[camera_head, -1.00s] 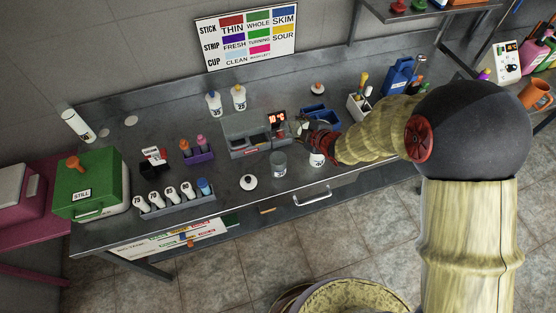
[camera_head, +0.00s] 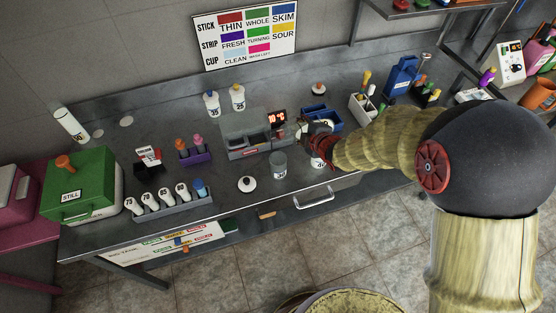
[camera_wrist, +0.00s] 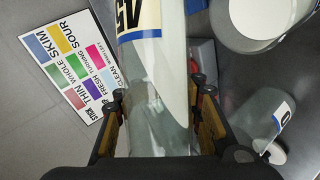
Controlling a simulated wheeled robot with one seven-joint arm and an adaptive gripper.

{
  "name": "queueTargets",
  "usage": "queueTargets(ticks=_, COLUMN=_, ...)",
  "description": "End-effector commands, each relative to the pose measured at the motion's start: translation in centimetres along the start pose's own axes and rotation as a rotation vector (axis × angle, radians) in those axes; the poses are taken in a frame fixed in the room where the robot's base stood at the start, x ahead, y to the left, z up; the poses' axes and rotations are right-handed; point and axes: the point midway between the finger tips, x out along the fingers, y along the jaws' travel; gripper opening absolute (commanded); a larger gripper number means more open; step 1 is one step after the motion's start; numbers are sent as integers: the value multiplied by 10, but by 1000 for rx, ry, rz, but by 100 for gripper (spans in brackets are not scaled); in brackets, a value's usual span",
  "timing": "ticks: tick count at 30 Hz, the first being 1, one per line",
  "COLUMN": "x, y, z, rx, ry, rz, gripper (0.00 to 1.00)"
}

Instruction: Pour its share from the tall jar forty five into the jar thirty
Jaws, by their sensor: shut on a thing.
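My gripper (camera_head: 318,143) is shut on the tall jar forty five, a clear glass jar (camera_wrist: 143,14) with a blue-edged white label. In the wrist view the jar stands between the two fingers (camera_wrist: 160,115), with white milk inside that slants across the glass. In the head view only part of its label (camera_head: 318,162) shows beneath my gripper. A clear glass jar (camera_head: 279,166) stands on the bench just left of it and looks empty. In the wrist view, a glass jar (camera_wrist: 262,118) has a label ending in 0, probably jar thirty.
A scale with a red display (camera_head: 277,118) stands behind the glass jar. A blue tray (camera_head: 322,117) and a caddy (camera_head: 362,108) are behind and right of my gripper. A rack of bottles (camera_head: 172,201) stands at the left.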

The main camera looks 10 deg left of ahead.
Motion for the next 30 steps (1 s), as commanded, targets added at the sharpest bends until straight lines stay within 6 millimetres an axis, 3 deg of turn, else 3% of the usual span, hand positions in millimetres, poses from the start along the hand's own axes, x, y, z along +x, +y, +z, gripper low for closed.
queueTargets(ticks=30, x=4, y=-3, z=3, rx=-118, ry=-57, rz=50, gripper=0)
